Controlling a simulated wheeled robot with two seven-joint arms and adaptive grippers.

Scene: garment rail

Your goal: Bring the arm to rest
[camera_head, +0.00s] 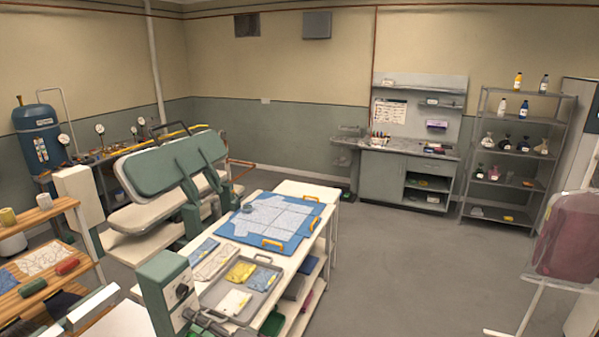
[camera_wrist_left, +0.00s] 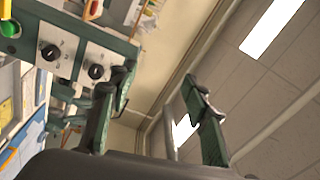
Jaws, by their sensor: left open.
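My left gripper (camera_head: 207,321) shows at the bottom edge of the head view, low beside the green control box (camera_head: 168,290) and near the front of the grey tray (camera_head: 228,296). In the left wrist view the two fingers of this gripper (camera_wrist_left: 155,100) stand wide apart with nothing between them. Behind them are the control box with its black knobs (camera_wrist_left: 72,50) and the ceiling. Much of the left arm is out of the head view. My right gripper is not in view.
A white table (camera_head: 287,262) carries folded cloths and a blue board (camera_head: 300,238). A press (camera_head: 168,172) stands behind it, and a wooden shelf rack (camera_head: 38,216) is at the left. A garment (camera_head: 567,235) hangs at the far right. The middle floor is clear.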

